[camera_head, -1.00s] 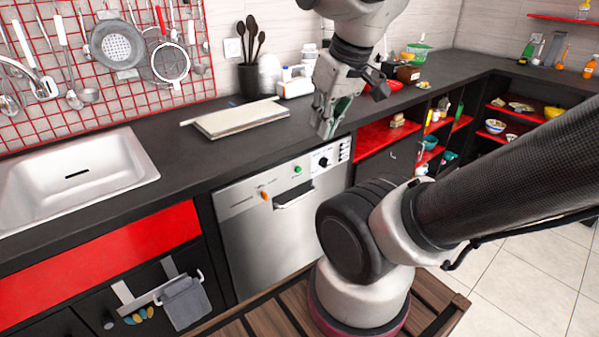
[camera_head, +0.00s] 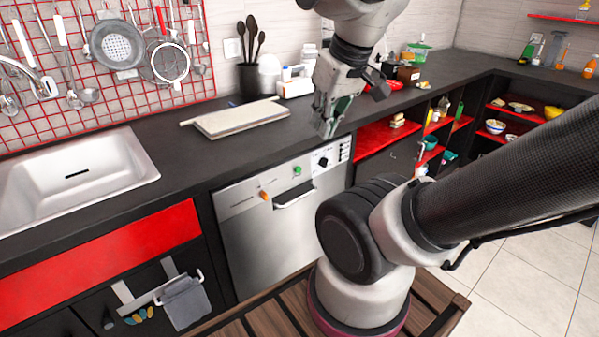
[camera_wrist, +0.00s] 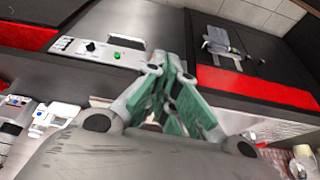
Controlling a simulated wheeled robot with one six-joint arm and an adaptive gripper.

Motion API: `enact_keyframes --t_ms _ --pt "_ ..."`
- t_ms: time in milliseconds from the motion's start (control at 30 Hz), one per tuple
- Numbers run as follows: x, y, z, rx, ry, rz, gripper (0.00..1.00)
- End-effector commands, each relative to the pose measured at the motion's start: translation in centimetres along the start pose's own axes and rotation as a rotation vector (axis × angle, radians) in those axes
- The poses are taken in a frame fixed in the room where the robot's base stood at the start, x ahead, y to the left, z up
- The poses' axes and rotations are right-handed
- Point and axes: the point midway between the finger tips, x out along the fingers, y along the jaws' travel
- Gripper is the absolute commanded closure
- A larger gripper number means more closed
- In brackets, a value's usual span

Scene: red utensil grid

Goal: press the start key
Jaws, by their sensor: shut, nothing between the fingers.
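The dishwasher (camera_head: 265,237) has a steel front with a control strip along its top. A green button (camera_head: 297,170) sits on the strip, with an orange button (camera_head: 263,195) to its left and a black knob (camera_head: 323,162) to its right. No readable label shows which one is the start key. The wrist view also shows the green button (camera_wrist: 117,56) and the knob (camera_wrist: 90,47). My gripper (camera_head: 328,131) is shut and empty, pointing down near the counter's front edge above the knob, apart from the buttons. The wrist view shows its green-padded fingers (camera_wrist: 172,85) together.
A pale board (camera_head: 240,119) lies on the dark counter (camera_head: 190,160) left of my gripper. White bottles (camera_head: 294,84) and a black utensil pot (camera_head: 250,82) stand behind. A sink (camera_head: 75,175) is at the left. Red open shelves (camera_head: 372,135) are right of the dishwasher.

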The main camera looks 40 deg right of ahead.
Motion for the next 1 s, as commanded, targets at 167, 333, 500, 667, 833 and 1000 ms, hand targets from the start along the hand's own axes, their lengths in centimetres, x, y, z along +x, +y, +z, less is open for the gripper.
enact_keyframes --t_ms 167,333,500,667,833,1000 --pt "0.0 0.3 0.1 0.017 0.0 0.006 1.0" --pt "1.8 2.7 1.2 0.126 -0.105 0.042 1.0" --pt "5.1 5.5 2.9 0.305 -0.283 0.046 1.0" --pt "8.8 6.6 4.4 0.535 -0.417 -0.026 1.0" --pt "12.9 7.0 5.5 0.815 -0.517 -0.139 1.0" --pt "17.5 7.2 6.0 1.132 -0.572 -0.266 1.0"
